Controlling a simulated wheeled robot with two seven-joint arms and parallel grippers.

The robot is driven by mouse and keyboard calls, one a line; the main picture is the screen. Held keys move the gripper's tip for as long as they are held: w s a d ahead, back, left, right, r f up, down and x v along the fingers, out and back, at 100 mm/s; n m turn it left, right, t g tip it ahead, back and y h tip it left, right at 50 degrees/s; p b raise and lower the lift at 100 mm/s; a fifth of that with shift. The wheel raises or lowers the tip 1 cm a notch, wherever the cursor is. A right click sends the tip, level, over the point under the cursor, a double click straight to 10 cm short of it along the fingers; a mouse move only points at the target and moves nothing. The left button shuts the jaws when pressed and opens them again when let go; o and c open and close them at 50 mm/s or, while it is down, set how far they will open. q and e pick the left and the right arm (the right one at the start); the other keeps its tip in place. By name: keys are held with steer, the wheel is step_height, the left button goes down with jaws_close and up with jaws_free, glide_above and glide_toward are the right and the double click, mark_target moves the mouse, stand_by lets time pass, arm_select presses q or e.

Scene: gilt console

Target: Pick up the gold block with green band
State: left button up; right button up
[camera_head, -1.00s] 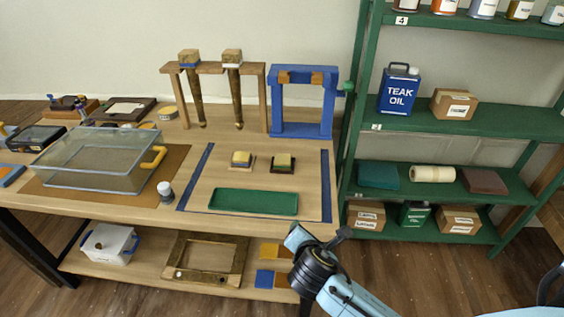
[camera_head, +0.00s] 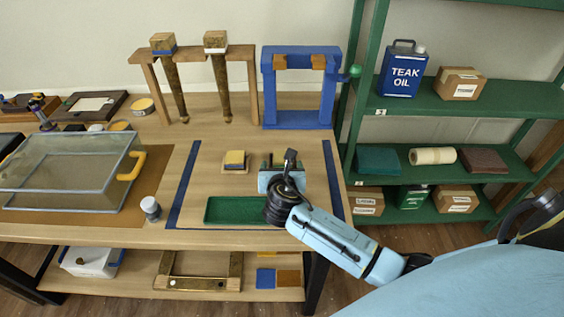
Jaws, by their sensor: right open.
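The gold block with green band (camera_head: 279,158) stands on the workbench, right of another gold block. My right gripper (camera_head: 278,165) is over its near side and hides much of it and the dark base under it. The jaws are open and point away from me toward the block; I cannot tell whether they touch it. The left gold block (camera_head: 235,158), with a blue band, sits on a light wooden base. My left gripper is out of view.
A green tray (camera_head: 228,210) lies in front of the blocks, partly under my right wrist. A blue frame (camera_head: 298,121) and a wooden rack (camera_head: 146,88) holding two legs stand behind. A glass tank (camera_head: 68,180) is left; a green shelf unit (camera_head: 440,121) is right.

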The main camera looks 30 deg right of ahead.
mark_target(282, 160)
steer(key=shift+w+d+f, duration=0.15)
steer(key=shift+w+d, duration=0.05)
steer(key=shift+w, duration=0.1)
steer(key=shift+w+d+f, duration=0.1)
steer(key=shift+w, duration=0.05)
steer(key=b+x, duration=0.1)
steer(key=x, duration=0.3)
steer(key=shift+w+d+f+b, duration=0.1)
steer(key=shift+d+f+b, duration=0.1)
steer(key=shift+b, duration=0.1)
steer(key=shift+w, duration=0.15)
steer(key=shift+d, duration=0.1)
steer(key=shift+c, duration=0.3)
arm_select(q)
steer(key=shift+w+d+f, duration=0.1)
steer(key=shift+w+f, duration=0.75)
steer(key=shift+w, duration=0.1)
arm_select(e)
steer(key=c, duration=1)
